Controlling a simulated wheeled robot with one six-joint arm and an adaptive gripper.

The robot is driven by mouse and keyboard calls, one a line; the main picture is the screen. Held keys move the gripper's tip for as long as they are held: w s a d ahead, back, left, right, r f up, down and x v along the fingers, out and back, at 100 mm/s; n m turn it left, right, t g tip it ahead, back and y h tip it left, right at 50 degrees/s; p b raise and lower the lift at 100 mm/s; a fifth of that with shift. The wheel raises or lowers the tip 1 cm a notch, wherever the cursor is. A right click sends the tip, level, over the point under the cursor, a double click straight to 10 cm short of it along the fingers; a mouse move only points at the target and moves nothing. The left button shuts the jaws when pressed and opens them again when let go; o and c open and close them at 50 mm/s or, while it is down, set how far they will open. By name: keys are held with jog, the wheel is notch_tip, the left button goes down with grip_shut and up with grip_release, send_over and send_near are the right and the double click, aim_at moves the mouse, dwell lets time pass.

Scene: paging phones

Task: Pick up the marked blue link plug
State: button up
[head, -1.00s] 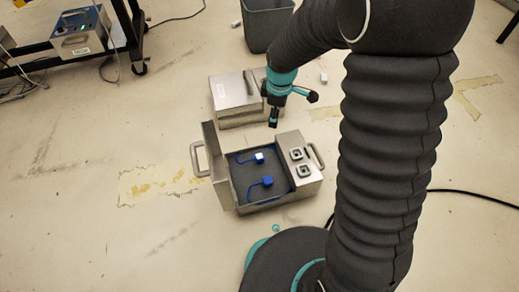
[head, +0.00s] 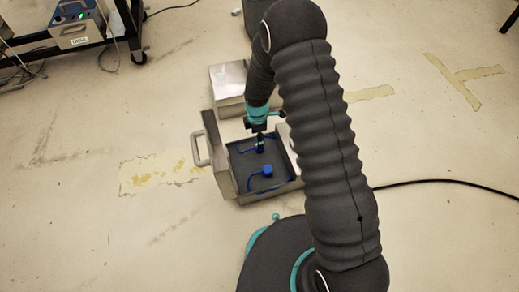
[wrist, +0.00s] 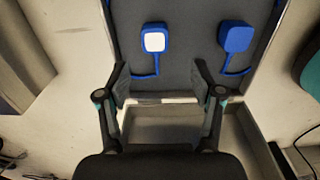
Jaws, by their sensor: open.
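The marked blue link plug (wrist: 154,40) has a white top face and a thin blue cable. It lies on the dark floor of the metal case (head: 226,183). A plain blue plug (wrist: 236,37) lies to its right in the wrist view; it also shows in the head view (head: 267,170). My gripper (wrist: 160,82) is open and empty. Its fingertips are apart from the marked plug, which appears beyond them and slightly left of the middle of the gap. In the head view my gripper (head: 260,147) is over the case's far part and mostly hides the marked plug.
A closed metal box (head: 228,80) stands behind the case. The case has raised walls and a side handle (head: 199,149). My arm hides its right part in the head view. A black cable (head: 440,181) runs along the floor at right.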

jog(key=shift+w+f+b, duration=0.2)
jog(key=shift+f+b, duration=0.1)
jog(key=shift+f, duration=1.6)
jog(key=shift+w+f+b, duration=0.15)
jog(key=shift+f+b, duration=0.1)
jog(key=shift+f, duration=1.6)
jog(key=c, duration=1.3)
